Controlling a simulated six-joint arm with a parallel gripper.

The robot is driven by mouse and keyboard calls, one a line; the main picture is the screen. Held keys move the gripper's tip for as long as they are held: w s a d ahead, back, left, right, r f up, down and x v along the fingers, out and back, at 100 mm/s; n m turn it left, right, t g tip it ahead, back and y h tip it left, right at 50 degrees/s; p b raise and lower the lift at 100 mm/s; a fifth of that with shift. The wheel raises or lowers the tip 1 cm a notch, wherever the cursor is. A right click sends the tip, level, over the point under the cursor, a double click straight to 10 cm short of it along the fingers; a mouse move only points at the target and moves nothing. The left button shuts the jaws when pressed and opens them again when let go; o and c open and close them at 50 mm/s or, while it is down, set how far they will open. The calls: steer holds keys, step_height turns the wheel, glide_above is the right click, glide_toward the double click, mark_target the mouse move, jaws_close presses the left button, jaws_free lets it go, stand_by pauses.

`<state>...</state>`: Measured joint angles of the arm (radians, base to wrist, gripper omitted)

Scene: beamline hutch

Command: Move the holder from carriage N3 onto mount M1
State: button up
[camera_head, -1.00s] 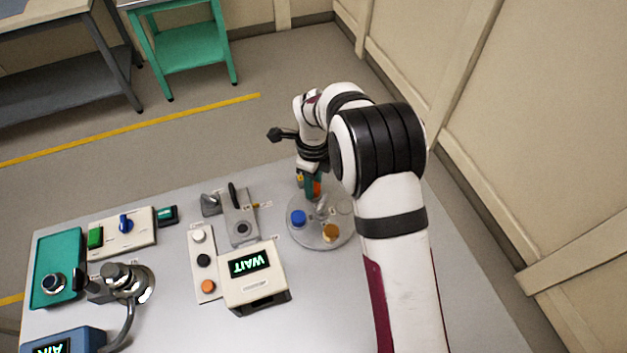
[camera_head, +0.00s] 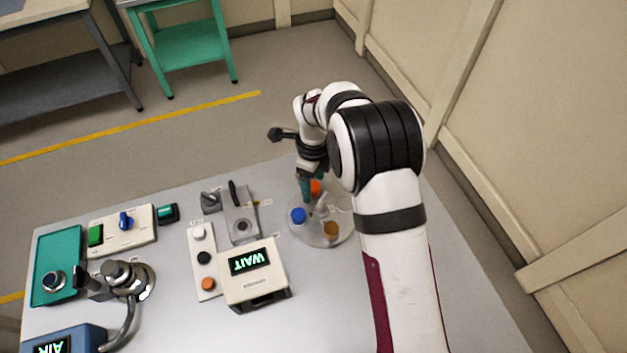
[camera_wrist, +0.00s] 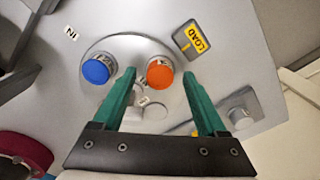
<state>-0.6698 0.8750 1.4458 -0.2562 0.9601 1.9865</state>
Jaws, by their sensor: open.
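A round grey plate (camera_head: 335,241) on the table carries a blue-topped piece (camera_head: 298,216), an orange-topped piece (camera_head: 316,187) and a brown-topped piece (camera_head: 331,231). My gripper (camera_head: 306,197) is over the plate's far side. In the wrist view its teal fingers (camera_wrist: 159,76) are open, with the orange top (camera_wrist: 160,73) between their tips; I cannot tell the height gap. The blue top (camera_wrist: 96,72) is left of the left finger. I cannot read which carriage is N3. A grey block with a round dark spot (camera_head: 241,227) stands left of the plate; I cannot tell whether it is M1.
A white box reading WAIT (camera_head: 254,284) stands near the plate. A button strip (camera_head: 205,272) and a switch panel (camera_head: 124,232) lie farther left. A yellow LOAD label (camera_wrist: 191,38) is near the plate's edge. A dark upright handle (camera_head: 234,194) rises beside the grey block.

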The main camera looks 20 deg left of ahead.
step_height(320, 180, up, 16)
steer(key=s+d+r+n, duration=0.2)
steer(key=d+r, duration=0.1)
steer(key=d, duration=0.3)
steer(key=s+d+r+n, duration=0.2)
steer(key=d, duration=0.5)
steer(key=s+d+f+n+y, duration=0.1)
steer(key=s+d+n, duration=0.3)
steer(key=s, duration=0.6)
steer(key=s+d+f+n, duration=0.1)
steer(key=s+d+n, duration=0.3)
steer(key=s+d, duration=0.5)
steer(key=shift+s+f+y, duration=0.35)
steer(key=shift+s+y, duration=0.05)
steer(key=shift+s, duration=0.3)
steer(key=shift+c, duration=0.3)
